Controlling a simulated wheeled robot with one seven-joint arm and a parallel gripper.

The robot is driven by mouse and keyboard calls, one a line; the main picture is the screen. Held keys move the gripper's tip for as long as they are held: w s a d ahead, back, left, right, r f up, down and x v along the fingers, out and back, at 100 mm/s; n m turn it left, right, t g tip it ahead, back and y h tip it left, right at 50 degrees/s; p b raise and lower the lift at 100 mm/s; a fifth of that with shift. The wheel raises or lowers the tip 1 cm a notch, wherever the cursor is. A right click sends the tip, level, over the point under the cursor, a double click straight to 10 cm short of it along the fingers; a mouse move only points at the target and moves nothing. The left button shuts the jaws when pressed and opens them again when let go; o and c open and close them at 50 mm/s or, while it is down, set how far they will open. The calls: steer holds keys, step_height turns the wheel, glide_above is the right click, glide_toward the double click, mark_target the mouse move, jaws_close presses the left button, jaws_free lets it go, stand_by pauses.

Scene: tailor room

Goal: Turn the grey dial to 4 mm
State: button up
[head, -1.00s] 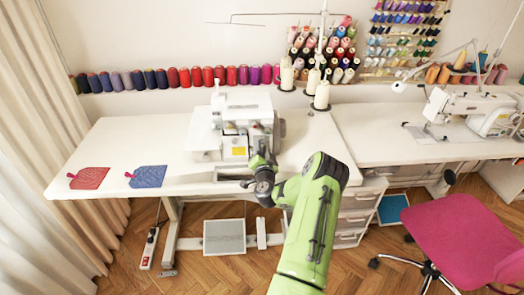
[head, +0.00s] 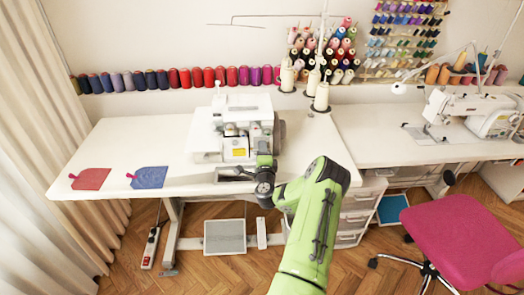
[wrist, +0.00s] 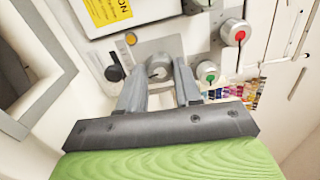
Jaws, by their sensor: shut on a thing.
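The white sewing machine (head: 205,138) stands on the white table, with a yellow label on its front. In the wrist view, the grey dial (wrist: 159,70) sits on the machine's front panel between my two fingers. My gripper (wrist: 160,78) is shut on the grey dial, one finger on each side. In the head view my gripper (head: 264,160) is at the machine's lower right front and hides the dial. The dial's scale and setting cannot be read.
Red (head: 90,179) and blue (head: 149,177) fabric pieces lie on the table's left. A pink chair (head: 450,235) stands at the right.

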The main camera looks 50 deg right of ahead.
steer(key=shift+m, duration=1.1)
steer(key=o, duration=1)
steer(key=shift+o, duration=0.2)
steer(key=shift+s+f, duration=0.1)
